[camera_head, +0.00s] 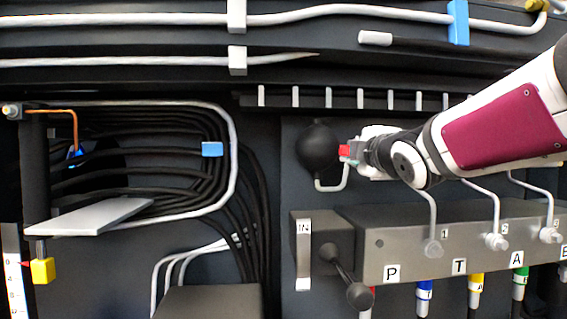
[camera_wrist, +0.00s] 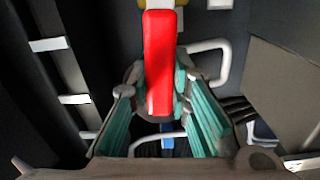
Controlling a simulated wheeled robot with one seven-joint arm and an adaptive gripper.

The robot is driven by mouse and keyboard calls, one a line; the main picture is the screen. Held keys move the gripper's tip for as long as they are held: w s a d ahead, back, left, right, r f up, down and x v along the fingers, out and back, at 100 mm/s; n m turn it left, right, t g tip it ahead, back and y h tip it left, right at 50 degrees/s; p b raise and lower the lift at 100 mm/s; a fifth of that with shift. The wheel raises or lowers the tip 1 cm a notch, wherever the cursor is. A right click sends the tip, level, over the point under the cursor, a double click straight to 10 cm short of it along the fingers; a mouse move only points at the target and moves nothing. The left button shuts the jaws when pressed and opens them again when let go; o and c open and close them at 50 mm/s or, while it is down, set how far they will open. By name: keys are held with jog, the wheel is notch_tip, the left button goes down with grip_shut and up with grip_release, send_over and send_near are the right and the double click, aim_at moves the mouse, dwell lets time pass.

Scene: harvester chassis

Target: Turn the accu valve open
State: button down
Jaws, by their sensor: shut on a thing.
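The accu valve's red handle (camera_head: 345,151) shows just right of a round black accumulator (camera_head: 319,150) in the head view. In the wrist view the red handle (camera_wrist: 158,62) is a long bar pointing up the picture, with its lower end between the teal finger pads. My gripper (camera_head: 352,153) reaches in from the right and is shut on the handle; in the wrist view my gripper (camera_wrist: 157,88) has a finger on each side of it. The valve body is mostly hidden behind the handle and fingers.
A white pipe (camera_head: 345,180) curves below the accumulator. Below my arm is a grey valve block (camera_head: 400,245) with thin upright levers and a black-knobbed lever (camera_head: 358,292). Black hoses (camera_head: 180,130) loop at left. Pale pipes (camera_head: 130,20) run along the top.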

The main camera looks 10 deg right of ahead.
jog(key=shift+f+n+b, duration=0.45)
jog(key=shift+n+b, duration=0.05)
jog(key=shift+b, duration=0.15)
jog(key=shift+f, duration=0.1)
jog(key=c, duration=1.5)
grip_release()
jog(key=shift+o, duration=0.2)
jog(key=shift+s, duration=0.3)
jog(key=s, duration=1.1)
jog(key=shift+s, duration=0.2)
